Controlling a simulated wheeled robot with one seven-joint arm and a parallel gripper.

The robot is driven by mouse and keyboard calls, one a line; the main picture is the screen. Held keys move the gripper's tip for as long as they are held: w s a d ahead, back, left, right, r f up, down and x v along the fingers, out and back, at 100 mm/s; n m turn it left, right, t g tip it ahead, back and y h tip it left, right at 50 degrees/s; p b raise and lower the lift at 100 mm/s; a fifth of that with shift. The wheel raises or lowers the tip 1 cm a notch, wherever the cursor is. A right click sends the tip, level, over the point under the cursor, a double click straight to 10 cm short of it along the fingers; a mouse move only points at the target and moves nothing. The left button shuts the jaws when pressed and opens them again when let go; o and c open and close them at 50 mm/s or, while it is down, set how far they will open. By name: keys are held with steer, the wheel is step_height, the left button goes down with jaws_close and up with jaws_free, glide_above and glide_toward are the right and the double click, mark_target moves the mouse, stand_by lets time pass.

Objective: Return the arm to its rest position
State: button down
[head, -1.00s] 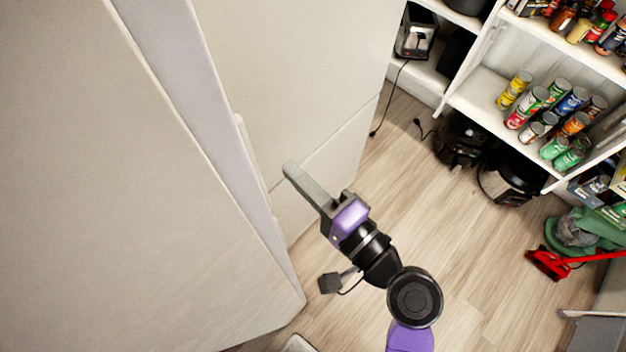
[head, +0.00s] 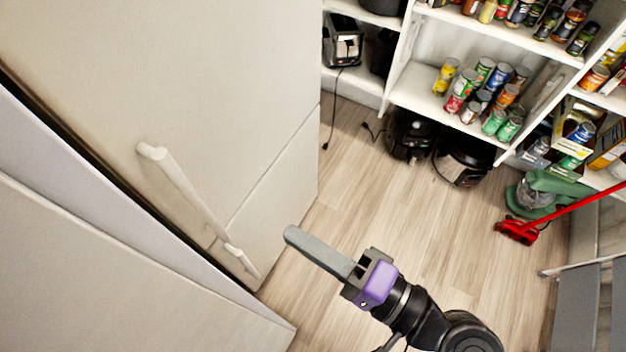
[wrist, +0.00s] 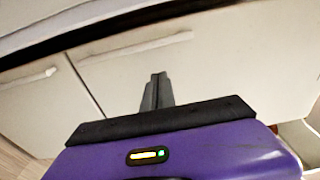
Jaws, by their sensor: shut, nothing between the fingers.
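My gripper (head: 293,235) is in the lower middle of the head view, its grey fingers together with nothing between them. It points up and left, over the wood floor, to the right of a white door's handle (head: 185,190) and apart from it in the picture. In the wrist view my gripper (wrist: 158,78) shows its closed fingers pointing at the white panels. My black and purple arm reaches down to the bottom edge of the head view.
White panels fill the left side. Shelves with several cans (head: 465,85) stand at the upper right. Black appliances (head: 462,160) sit on the floor below them, and a red broom (head: 520,230) leans at the right. The wood floor (head: 390,210) in the middle is clear.

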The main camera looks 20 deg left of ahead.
steer(key=w+d+f+t+h, duration=0.2)
steer(key=w+d+t+h, duration=0.25)
steer(key=w+t, duration=0.25)
steer(key=d+f+t+h, duration=0.3)
steer(key=d+t+h, duration=0.2)
steer(key=d, duration=0.7)
steer(key=s+d+n+h, duration=0.1)
steer(key=s+d+h, duration=0.3)
steer(key=s, duration=0.6)
steer(key=s+d+h, duration=0.4)
steer(key=s+d, duration=0.5)
steer(key=shift+s+f+n, duration=0.15)
steer(key=shift+s+n, duration=0.2)
steer(key=shift+n, duration=0.05)
